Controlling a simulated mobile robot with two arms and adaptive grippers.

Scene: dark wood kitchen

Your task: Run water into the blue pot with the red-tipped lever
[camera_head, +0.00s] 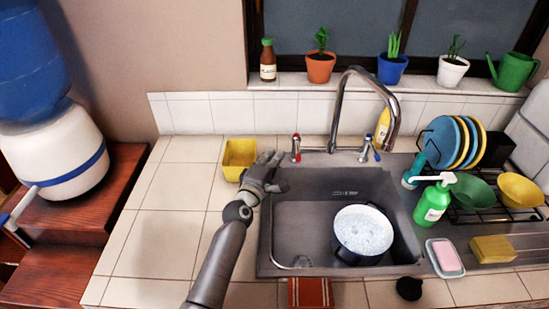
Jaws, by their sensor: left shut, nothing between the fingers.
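The pot (342,254), dark blue outside and pale speckled inside, stands upright in the right half of the sink basin (300,225). I cannot tell for sure whether it holds water. The curved metal faucet (340,100) rises behind the sink, its spout on the pot's side; no clear stream shows. The red-tipped lever (296,147) is left of the faucet base, and a blue-tipped lever (367,148) is right of it. My left gripper (277,172) is shut and empty at the sink's back left corner, just left of and in front of the red-tipped lever. My right gripper is out of view.
A yellow container (239,154) stands close behind my left gripper.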

